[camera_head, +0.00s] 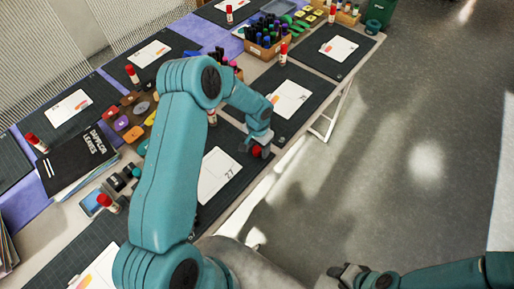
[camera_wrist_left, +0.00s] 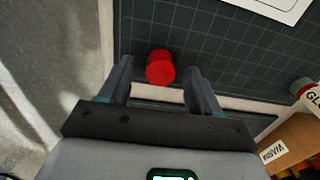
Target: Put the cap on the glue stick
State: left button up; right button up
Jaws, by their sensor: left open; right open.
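The red cap (camera_head: 257,152) is on the dark cutting mat near the table's front edge. In the left wrist view the red cap (camera_wrist_left: 160,67) is between my left gripper's spread fingers, with gaps on both sides. My left gripper (camera_head: 258,147) is open over it and partly hides it in the head view. A glue stick with a white label (camera_wrist_left: 309,94) shows at the right edge of the left wrist view, cut off by the frame. A stick (camera_head: 212,118) behind my left arm in the head view is partly hidden. My right gripper (camera_head: 347,273) is open, low over the floor, away from the table.
A white card (camera_head: 219,172) lies on the mat. A wooden box of markers (camera_head: 265,47) and several capped glue sticks, one beside the black book (camera_head: 75,162), stand along the tables. A cardboard box (camera_wrist_left: 290,143) is near the stick in the wrist view. Open floor lies right.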

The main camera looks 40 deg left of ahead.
aim_at(258, 148)
pick_arm(q)
jog(key=shift+f, duration=0.2)
jog(key=shift+s, duration=0.1)
jog(key=c, duration=1.1)
notch_tip(258, 148, up, 20)
jog(key=b, duration=0.2)
jog(key=shift+b, duration=0.4)
